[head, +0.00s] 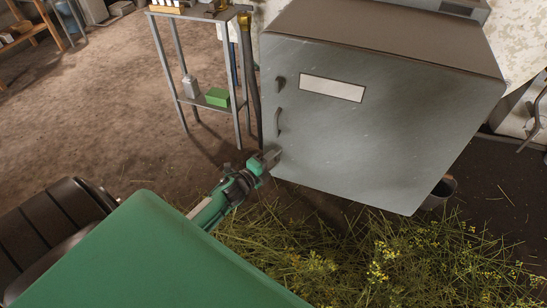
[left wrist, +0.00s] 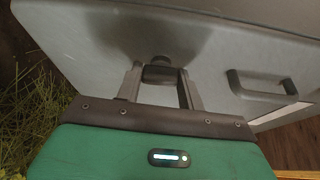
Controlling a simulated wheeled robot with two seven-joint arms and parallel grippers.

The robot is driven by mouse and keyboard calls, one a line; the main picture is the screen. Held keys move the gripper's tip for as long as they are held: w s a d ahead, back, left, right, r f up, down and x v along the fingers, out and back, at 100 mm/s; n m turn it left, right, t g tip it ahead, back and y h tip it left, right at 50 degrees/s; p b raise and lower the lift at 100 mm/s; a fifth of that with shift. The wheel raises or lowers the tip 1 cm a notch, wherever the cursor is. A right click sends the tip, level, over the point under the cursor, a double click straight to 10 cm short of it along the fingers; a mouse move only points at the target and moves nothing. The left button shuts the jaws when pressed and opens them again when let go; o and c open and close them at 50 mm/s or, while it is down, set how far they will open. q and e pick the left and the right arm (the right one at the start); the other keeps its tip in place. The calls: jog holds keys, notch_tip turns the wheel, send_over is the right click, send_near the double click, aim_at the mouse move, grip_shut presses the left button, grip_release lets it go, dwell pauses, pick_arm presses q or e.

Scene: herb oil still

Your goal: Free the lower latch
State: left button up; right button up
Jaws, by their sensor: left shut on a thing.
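The grey still cabinet (head: 390,125) has a front door with a blank white plate. The upper latch (head: 279,83) is a dark piece at the door's left edge, and a curved handle (head: 278,122) sits below it. My left gripper (head: 267,160) is at the door's lower left edge. In the left wrist view, my left gripper (left wrist: 160,88) has its two fingers on either side of the dark lower latch (left wrist: 160,72) and is shut on it. The handle (left wrist: 262,92) is to the right there. In the head view the gripper covers the lower latch. My right gripper is not in view.
Loose cut herbs (head: 370,260) lie on the floor below and in front of the cabinet. A metal rack (head: 180,75) with a green box (head: 217,97) stands to the left of it. A dark bucket (head: 441,190) is at the cabinet's lower right. The brown floor at left is open.

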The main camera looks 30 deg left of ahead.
pick_arm(q)
jog(key=o, duration=1)
jog(key=shift+c, duration=0.2)
jog(key=s+a, duration=0.2)
jog(key=s, duration=1.1)
jog(key=shift+s+r, duration=0.15)
jog(key=shift+s, duration=0.15)
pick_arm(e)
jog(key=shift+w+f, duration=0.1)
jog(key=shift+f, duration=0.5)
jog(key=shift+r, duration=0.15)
